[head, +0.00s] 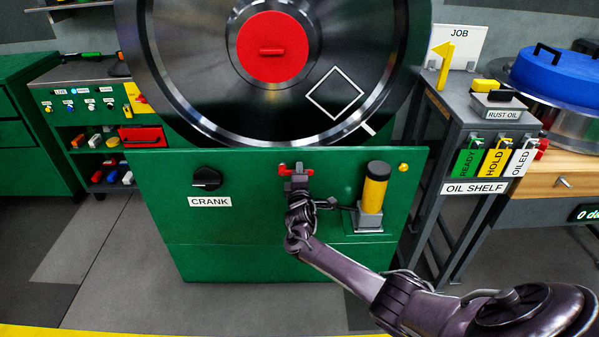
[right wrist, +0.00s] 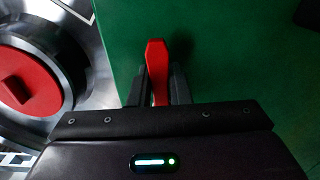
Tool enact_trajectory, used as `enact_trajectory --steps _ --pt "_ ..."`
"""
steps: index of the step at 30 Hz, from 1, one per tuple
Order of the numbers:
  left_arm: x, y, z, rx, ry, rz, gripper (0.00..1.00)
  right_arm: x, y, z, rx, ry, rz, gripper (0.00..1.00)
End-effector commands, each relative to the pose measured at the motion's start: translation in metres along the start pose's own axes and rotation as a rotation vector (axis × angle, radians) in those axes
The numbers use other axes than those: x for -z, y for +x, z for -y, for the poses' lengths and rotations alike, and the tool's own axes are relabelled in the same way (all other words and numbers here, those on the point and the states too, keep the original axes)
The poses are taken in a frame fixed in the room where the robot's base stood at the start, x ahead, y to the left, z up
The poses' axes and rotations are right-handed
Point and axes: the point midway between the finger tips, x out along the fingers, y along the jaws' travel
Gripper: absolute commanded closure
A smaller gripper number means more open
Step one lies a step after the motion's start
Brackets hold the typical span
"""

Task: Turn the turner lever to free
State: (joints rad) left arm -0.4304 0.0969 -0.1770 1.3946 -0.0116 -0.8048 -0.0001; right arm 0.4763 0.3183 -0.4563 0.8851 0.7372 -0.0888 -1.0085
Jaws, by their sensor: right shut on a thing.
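The red turner lever (head: 284,170) is on the front of the green cabinet (head: 230,235), below the big steel wheel. It also shows in the right wrist view (right wrist: 157,65), between the two dark fingers. My right gripper (head: 297,172) reaches up to the lever in the head view and is shut on it. Its fingers (right wrist: 158,92) stand on both sides of the red lever in the right wrist view. Any label by the lever is hidden behind the gripper. My left gripper is not in view.
The steel wheel (head: 195,60) with a red hub (head: 272,47) stands above. The oil shelf (head: 470,130) stands further right.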

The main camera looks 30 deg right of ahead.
Motion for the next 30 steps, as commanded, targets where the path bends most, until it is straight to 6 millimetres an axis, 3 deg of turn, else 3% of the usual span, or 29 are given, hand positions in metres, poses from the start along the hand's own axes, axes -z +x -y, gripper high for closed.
enact_trajectory --steps 11,12,17,26,30 --pt "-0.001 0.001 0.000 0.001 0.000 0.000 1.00 0.000 0.001 -0.004 -0.006 -0.003 0.001 1.00" --pt "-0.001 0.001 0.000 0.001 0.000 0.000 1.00 0.000 0.001 -0.004 -0.006 -0.003 0.001 0.82" --pt "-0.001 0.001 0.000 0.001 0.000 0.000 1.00 0.000 0.001 -0.003 -0.004 -0.003 0.000 0.61" --pt "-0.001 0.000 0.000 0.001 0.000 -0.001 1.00 0.000 -0.001 -0.001 -0.001 -0.003 -0.001 0.61" --pt "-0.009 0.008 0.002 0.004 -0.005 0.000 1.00 0.001 -0.013 -0.002 0.000 -0.003 -0.003 0.61"
